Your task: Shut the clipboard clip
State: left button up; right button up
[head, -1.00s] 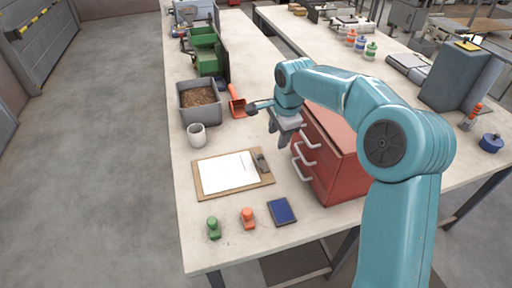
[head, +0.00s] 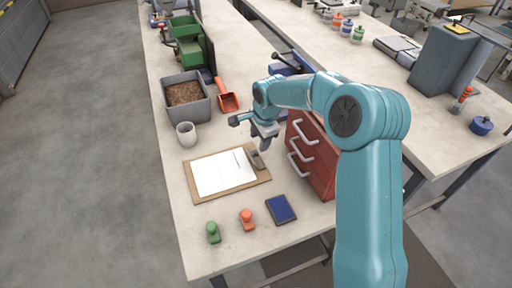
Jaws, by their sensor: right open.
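The clipboard (head: 199,197) lies flat on the table, a brown board with a white sheet on it. Its dark clip (head: 254,158) is at the right edge of the board and appears to stand up from it; its exact angle is too small to tell. My right gripper (head: 265,146) is open and points down just above and beside the clip. The gripper partly overlaps the clip in the picture, and I cannot tell if they touch. My left gripper is not in view.
A red drawer cabinet (head: 325,172) with pale handles stands close to the right of my gripper. A grey bin of pellets (head: 203,108), a red scoop (head: 228,102) and a white cup (head: 186,134) stand behind the clipboard. Green (head: 213,232) and orange (head: 247,220) stamps and a blue pad (head: 280,209) lie in front.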

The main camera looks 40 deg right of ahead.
aim_at(257, 152)
jog(key=p+x, duration=0.1)
jog(key=x, duration=0.6)
jog(key=shift+f, duration=0.15)
jog(key=shift+s, duration=0.25)
jog(key=shift+w, duration=0.1)
grip_shut()
